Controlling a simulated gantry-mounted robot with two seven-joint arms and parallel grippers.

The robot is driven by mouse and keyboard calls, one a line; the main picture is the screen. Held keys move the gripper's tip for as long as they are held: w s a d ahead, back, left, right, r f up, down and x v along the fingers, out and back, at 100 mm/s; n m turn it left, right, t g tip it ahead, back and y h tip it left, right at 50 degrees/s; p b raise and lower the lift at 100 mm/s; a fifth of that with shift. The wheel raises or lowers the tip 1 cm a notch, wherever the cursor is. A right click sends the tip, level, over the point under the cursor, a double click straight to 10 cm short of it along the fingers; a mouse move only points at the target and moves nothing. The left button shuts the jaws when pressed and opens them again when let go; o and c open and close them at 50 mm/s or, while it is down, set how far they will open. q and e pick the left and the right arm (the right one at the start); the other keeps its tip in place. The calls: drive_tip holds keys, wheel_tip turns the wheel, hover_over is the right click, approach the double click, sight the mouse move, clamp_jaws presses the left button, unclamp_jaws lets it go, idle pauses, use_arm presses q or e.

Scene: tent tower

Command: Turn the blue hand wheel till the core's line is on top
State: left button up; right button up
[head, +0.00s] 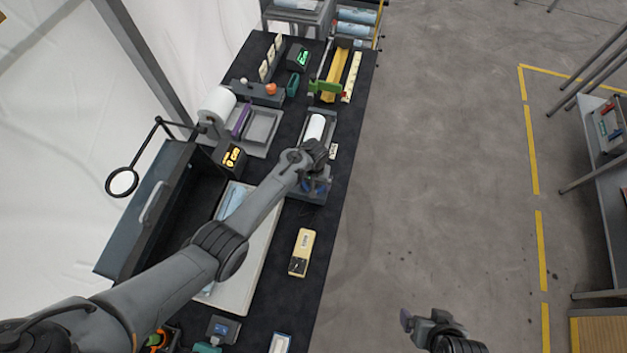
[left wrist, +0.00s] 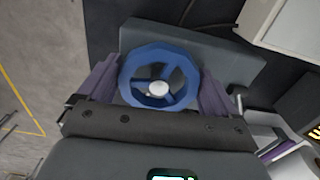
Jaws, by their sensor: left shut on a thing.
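The blue hand wheel (left wrist: 136,83) faces the left wrist camera, with a pale hub and spokes, on a dark grey mount (left wrist: 230,55). My left gripper (left wrist: 158,80) has one purple finger on each side of its rim and is shut on it. In the head view the wheel is mostly hidden under my left gripper (head: 312,183). The white core (head: 315,127) lies in its holder just beyond the wrist. I cannot make out a line on it. My right gripper (head: 422,322) hangs over the floor at the bottom, away from the bench; its jaw opening is unclear.
The dark bench (head: 331,222) carries a yellow device (head: 302,252) nearer me and a black unit with a yellow display (head: 232,157) to the left. A grey open bin (head: 135,225) stands along the left edge. Open floor (head: 440,170) lies right of the bench.

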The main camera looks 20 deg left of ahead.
use_arm(q)
drive_tip(key=n, duration=0.2)
drive_tip(key=n+p, duration=0.1)
drive_tip(key=n, duration=0.1)
drive_tip(key=shift+d+r+n, duration=0.1)
drive_tip(key=shift+d+n, duration=0.1)
drive_tip(key=shift+n, duration=0.1)
drive_tip(key=n, duration=0.2)
drive_tip(key=shift+w+n, duration=0.1)
drive_tip(key=shift+n, duration=0.8)
drive_tip(key=o, duration=0.7)
